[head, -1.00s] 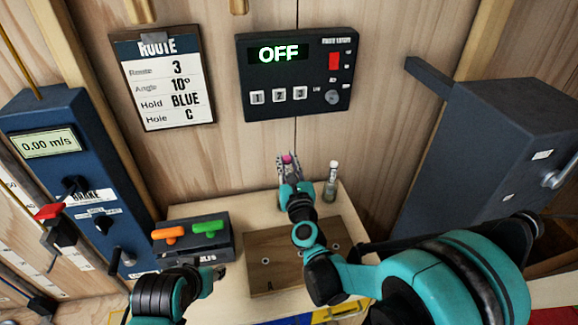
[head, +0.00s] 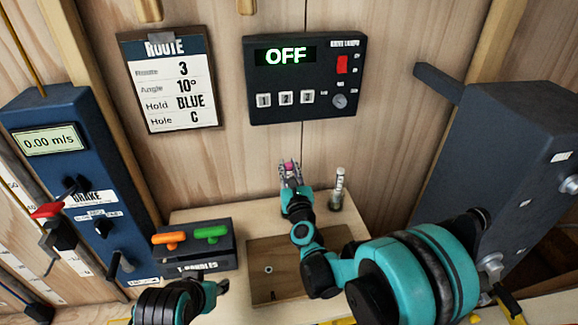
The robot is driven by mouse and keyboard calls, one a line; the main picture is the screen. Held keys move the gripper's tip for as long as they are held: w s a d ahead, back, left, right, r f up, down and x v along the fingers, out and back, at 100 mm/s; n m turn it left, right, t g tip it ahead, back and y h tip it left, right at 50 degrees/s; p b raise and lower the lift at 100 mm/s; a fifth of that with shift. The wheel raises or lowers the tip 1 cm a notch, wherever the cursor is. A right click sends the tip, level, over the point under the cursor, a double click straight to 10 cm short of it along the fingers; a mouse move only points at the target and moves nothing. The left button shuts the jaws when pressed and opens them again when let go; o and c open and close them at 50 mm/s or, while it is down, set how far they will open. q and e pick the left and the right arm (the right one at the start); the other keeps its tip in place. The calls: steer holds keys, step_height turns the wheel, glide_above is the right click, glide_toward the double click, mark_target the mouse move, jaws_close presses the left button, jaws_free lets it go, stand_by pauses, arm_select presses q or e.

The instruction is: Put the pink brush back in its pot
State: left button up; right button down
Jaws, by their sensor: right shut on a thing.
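The pink brush (head: 289,165) shows only as a small pink top between the fingers of my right gripper (head: 290,172). My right gripper is shut on it at the back of the light bench (head: 349,220), near the wooden wall. The rest of the brush is hidden by the gripper and arm. I cannot make out the pot; it may be hidden behind the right gripper. My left gripper (head: 218,282) is at the lower middle left, in front of the handle box, and its fingers are too small to read.
A small clear bottle (head: 337,190) stands just right of the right gripper. A box with orange and green handles (head: 190,246) stands left. A dark cabinet (head: 515,165) bounds the right; a blue brake panel (head: 82,180) bounds the left.

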steer(key=shift+f+b, duration=1.6)
steer(key=shift+f, duration=0.7)
steer(key=c, duration=1.3)
jaws_free()
steer(key=s+d+r+n+g+y, duration=0.1)
steer(key=s+d+n+g, duration=0.1)
steer(key=s+n, duration=0.7)
steer(key=s+d+n+g+y, duration=0.1)
steer(key=s+n+g+y, duration=0.15)
steer(key=s+n, duration=0.65)
steer(key=s+d+f+n+g+h, duration=0.3)
steer(key=s+d+n, duration=0.4)
steer(key=n, duration=0.1)
steer(key=s+d+f+n+g+h, duration=0.3)
steer(key=s+d+f+n+g, duration=0.1)
steer(key=s+d+n, duration=0.3)
steer(key=shift+s+d+n+h, duration=0.4)
steer(key=shift+s+n, duration=0.2)
steer(key=shift+s, duration=0.1)
